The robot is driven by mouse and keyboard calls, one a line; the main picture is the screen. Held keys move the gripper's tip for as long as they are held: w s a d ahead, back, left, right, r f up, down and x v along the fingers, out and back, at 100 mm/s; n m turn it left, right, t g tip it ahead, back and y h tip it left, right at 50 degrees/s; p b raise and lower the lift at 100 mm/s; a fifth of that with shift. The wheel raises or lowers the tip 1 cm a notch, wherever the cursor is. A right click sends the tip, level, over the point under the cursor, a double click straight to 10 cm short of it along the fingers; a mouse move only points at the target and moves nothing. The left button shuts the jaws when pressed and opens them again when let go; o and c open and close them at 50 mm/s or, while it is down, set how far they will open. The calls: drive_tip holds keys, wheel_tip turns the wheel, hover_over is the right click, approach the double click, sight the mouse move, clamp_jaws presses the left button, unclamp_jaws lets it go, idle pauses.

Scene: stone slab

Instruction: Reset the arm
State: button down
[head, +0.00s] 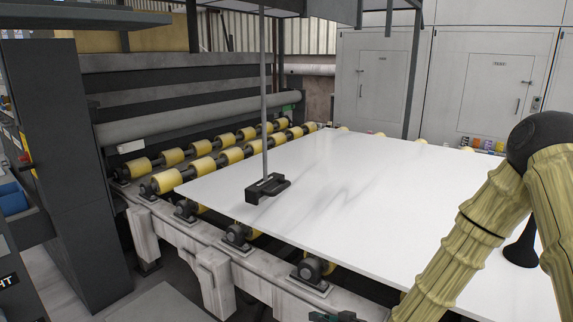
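My arm (490,205), with a yellow, bamboo-like surface, is bent at the right side. Its black joint (540,138) is the highest part. One link runs down and left to the bottom edge, and the other runs down at the right edge. I cannot make out my gripper or its fingers in this view. A small dark green part (336,316) shows at the bottom edge, and I cannot tell what it belongs to.
A large white slab (330,180) lies on yellow rollers (202,168). A black block (268,190) with a tall grey pole (264,90) stands at its left edge. A black flared object (522,246) is partly behind my arm. Dark machinery (65,150) stands left.

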drive_tip(key=s+d+f+m+g+h+p, duration=0.2)
drive_tip(key=s+d+f+h, duration=0.1)
drive_tip(key=s+f, duration=0.5)
drive_tip(key=s+d+f+m+g+h+p, duration=0.1)
drive_tip(key=s+d+f+g+h, duration=0.15)
drive_tip(key=s+f, duration=0.65)
drive_tip(key=s+d+m+g+h+p, duration=0.1)
drive_tip(key=s+d, duration=0.3)
drive_tip(key=s, duration=0.6)
drive_tip(key=s+d+m+g+h+p, duration=0.1)
drive_tip(key=s+d+g+h, duration=0.1)
drive_tip(key=s, duration=0.8)
drive_tip(key=d+g, duration=0.1)
drive_tip(key=d, duration=0.1)
drive_tip(key=shift+d+f+g, duration=0.35)
